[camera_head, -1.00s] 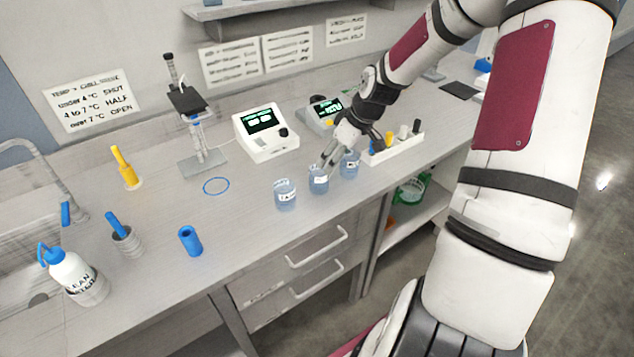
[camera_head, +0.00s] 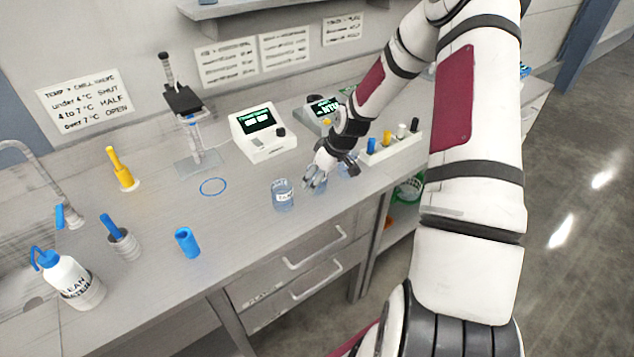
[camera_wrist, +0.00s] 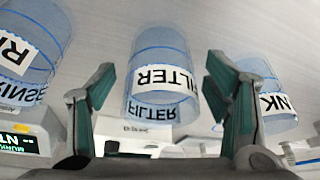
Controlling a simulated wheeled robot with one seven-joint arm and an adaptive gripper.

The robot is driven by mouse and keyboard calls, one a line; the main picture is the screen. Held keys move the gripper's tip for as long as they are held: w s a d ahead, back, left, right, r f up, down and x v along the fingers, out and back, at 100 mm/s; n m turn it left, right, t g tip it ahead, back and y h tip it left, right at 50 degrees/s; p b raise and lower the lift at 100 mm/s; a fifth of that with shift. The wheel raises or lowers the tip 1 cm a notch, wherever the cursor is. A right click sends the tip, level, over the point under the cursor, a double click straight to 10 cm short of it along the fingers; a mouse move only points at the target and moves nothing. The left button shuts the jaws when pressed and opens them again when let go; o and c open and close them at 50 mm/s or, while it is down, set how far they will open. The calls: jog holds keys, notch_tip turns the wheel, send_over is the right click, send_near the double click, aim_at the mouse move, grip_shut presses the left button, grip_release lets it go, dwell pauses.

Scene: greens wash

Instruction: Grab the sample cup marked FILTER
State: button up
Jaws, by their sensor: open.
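The sample cup marked FILTER (camera_wrist: 160,55) is clear bluish and shows upside down in the wrist view, between the two fingers of my open gripper (camera_wrist: 158,85). Gaps show between it and both fingers, so I see no grip. In the head view my gripper (camera_head: 316,178) is low over the middle of the cup row and largely hides this cup. A cup marked RINSE (camera_wrist: 30,45) is to the left in the wrist view. Another cup, its label partly hidden and ending in NK (camera_wrist: 275,100), is to the right. In the head view the left cup (camera_head: 283,196) stands clear.
A white rack (camera_head: 392,150) with coloured pieces and two display boxes (camera_head: 263,134) stand behind the cups. A blue ring (camera_head: 213,187), a blue cylinder (camera_head: 187,242) and a wash bottle (camera_head: 68,277) are left. The counter between ring and left cup is clear.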

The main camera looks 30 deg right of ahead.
jog(key=shift+c, duration=0.6)
jog(key=c, duration=1)
jog(key=shift+r, duration=0.15)
